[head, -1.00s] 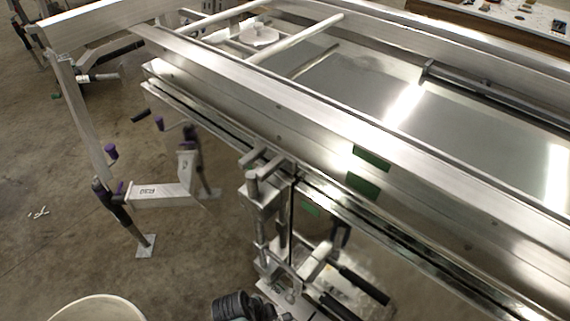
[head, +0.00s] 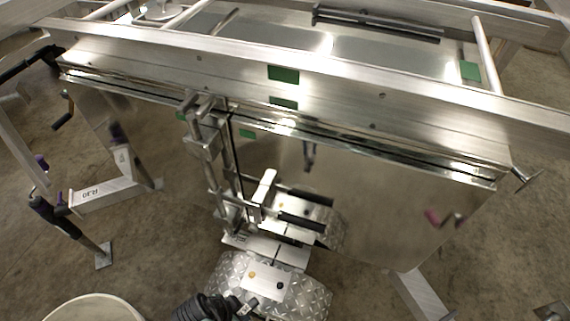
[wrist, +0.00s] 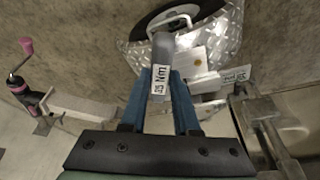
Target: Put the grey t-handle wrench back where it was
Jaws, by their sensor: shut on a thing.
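In the wrist view, the blue fingers of my gripper (wrist: 158,105) are shut on the grey t-handle wrench (wrist: 163,52). A white label marked in Nm is on it. The wrench points away from my gripper, toward a checker-plate fender (wrist: 222,38) and white plates beyond. I cannot tell whether its far end touches anything. In the head view, the same fender (head: 300,292) is at the bottom centre, below the trailer's side. The wrench cannot be told clearly there. No place that plainly belongs to the wrench can be made out.
The aluminium trailer (head: 350,95) spans the head view. Upright clamp-like metal parts (head: 205,150) and black-gripped handles (head: 300,220) stick out from its side. A support leg (head: 100,195) stands at the left. A pale round bin (head: 90,308) is at the bottom left.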

